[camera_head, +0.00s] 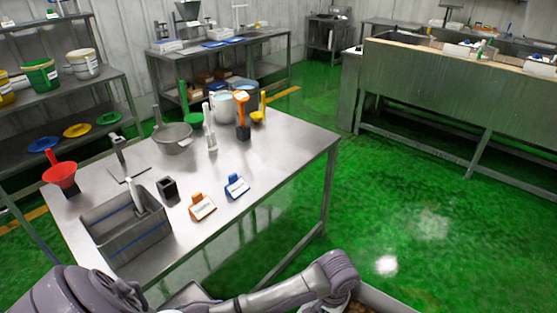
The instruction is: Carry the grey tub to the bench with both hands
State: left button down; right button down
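A grey open tub-like box (152,238) with a divider stands at the near left of the steel bench (255,165), and a pale handle leans up out of it. A grey metal rim (190,296) shows low in the picture, between my arm links. Most of that rimmed thing is cut off or hidden, so I cannot tell whether it is the grey tub. My arm links fill the bottom left and bottom middle. Neither gripper shows, and any hold is out of sight.
A grey round pan (172,140), a red funnel (62,175), orange (202,207) and blue (237,186) sign stands and a white bucket (223,107) crowd the bench. Its right end is clear. A shelf (85,150) stands left. Green floor (400,225) is open to the right.

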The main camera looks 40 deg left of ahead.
aim_at(282, 150)
jog(key=i+z, duration=0.25)
jog(key=i, duration=0.7)
jog(key=i+z, duration=0.2)
jog(key=i, duration=0.3)
jog(key=i+j+z, duration=0.25)
jog(key=i, duration=0.2)
jog(key=i+l+u, duration=0.1)
jog(key=i, duration=0.2)
jog(key=i+l+u, duration=0.15)
jog(key=i+u, duration=0.1)
jog(key=u, duration=2)
